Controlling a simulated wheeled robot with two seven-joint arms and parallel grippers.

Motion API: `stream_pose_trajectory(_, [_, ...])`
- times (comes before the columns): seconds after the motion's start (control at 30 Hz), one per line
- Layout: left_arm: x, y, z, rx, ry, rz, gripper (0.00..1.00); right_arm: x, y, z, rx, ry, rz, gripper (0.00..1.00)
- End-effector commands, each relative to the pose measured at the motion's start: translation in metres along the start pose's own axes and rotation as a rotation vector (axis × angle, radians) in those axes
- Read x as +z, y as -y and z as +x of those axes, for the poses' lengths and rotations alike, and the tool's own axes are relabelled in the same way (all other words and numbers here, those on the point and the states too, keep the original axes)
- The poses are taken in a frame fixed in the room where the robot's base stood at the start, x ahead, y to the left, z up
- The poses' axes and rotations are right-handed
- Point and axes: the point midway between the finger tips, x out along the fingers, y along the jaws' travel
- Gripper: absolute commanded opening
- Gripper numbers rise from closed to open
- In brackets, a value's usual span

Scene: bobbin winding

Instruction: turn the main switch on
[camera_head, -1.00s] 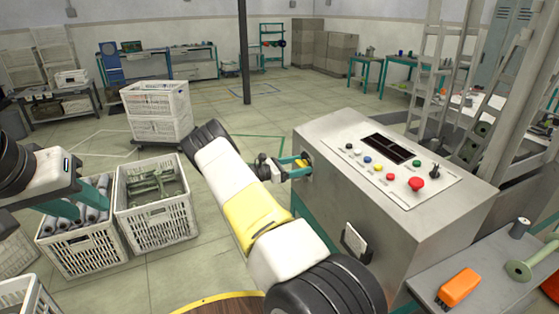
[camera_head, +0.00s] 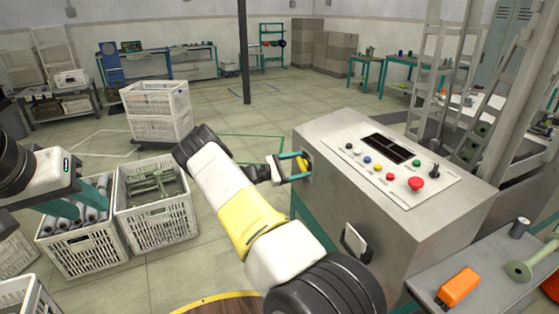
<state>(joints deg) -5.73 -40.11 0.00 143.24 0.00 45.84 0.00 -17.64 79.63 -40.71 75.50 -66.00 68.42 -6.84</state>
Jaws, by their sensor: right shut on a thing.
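The grey control cabinet (camera_head: 345,205) stands right of centre. My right gripper (camera_head: 299,166) is shut on this knob, with one teal finger above and one below. The fingers partly hide the knob, so its exact angle is unclear. My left gripper (camera_head: 75,205) is at the left, fingers apart and empty, above a crate of grey rolls.
The cabinet top carries a dark display (camera_head: 390,148), coloured buttons and a red mushroom button (camera_head: 416,184). White crates (camera_head: 160,232) stand on the floor at left. A side table at lower right holds an orange object (camera_head: 459,288) and a green spool (camera_head: 519,270).

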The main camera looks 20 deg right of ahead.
Motion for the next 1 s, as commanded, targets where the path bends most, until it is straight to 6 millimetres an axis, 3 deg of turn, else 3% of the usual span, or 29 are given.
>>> stream_pose_trajectory(1.0, [0.0000,0.0000,0.0000,0.000,0.000,0.000,0.36,-0.0022,0.0025,-0.0010,0.002,-0.003,0.905,0.32])
